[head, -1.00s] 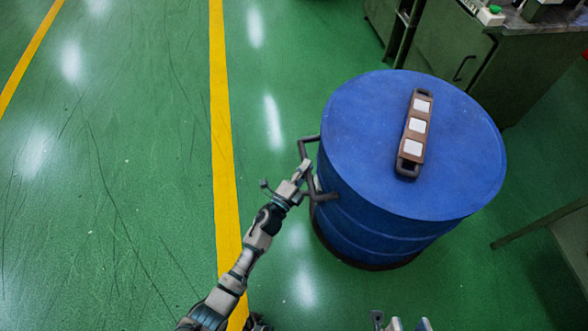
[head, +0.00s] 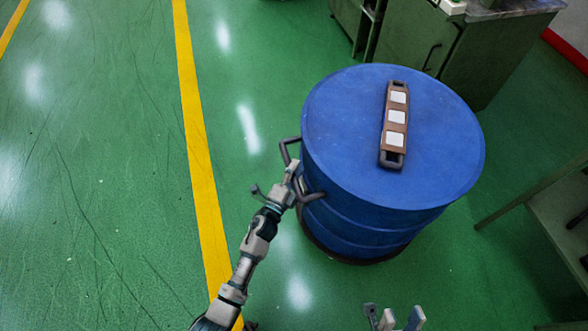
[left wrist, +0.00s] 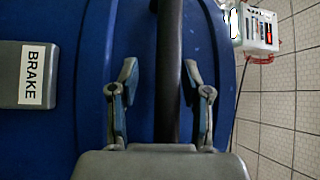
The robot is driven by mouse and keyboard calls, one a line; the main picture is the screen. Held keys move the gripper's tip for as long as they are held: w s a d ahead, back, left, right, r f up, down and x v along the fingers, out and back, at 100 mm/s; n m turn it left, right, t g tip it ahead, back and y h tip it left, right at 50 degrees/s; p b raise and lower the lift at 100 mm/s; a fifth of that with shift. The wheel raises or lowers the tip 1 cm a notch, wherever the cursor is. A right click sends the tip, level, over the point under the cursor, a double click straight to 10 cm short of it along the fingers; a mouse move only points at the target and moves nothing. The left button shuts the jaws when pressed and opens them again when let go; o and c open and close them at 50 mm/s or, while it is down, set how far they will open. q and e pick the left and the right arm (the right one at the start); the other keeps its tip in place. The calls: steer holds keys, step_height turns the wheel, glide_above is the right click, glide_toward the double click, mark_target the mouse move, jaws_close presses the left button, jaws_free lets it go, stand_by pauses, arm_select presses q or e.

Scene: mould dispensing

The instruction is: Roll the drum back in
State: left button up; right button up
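The blue drum (head: 345,140) stands upright on the green floor, right of the yellow line. A brown bar with three white squares (head: 394,124) lies on its lid. A dark bent handle (head: 311,198) projects from the drum's left side. My left gripper (head: 276,181) is at this handle. In the left wrist view, the handle bar (left wrist: 168,80) runs between the two spread fingers of my left gripper (left wrist: 164,90), with gaps on both sides. A grey box labelled BRAKE (left wrist: 32,80) is on the drum's blue face (left wrist: 98,90). My right gripper (head: 394,316) is open and empty at the bottom edge.
A green cabinet (head: 425,45) stands behind the drum. A table or stand (head: 565,195) is at the right edge. The floor left of the yellow line (head: 200,165) is clear. The left wrist view shows a grey-white device (left wrist: 257,28) beside pale tiles.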

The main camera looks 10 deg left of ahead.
arm_select(q)
steer(key=shift+s+a+r, duration=0.1)
steer(key=shift+s+a, duration=0.05)
steer(key=v, duration=1.1)
steer(key=shift+s, duration=0.35)
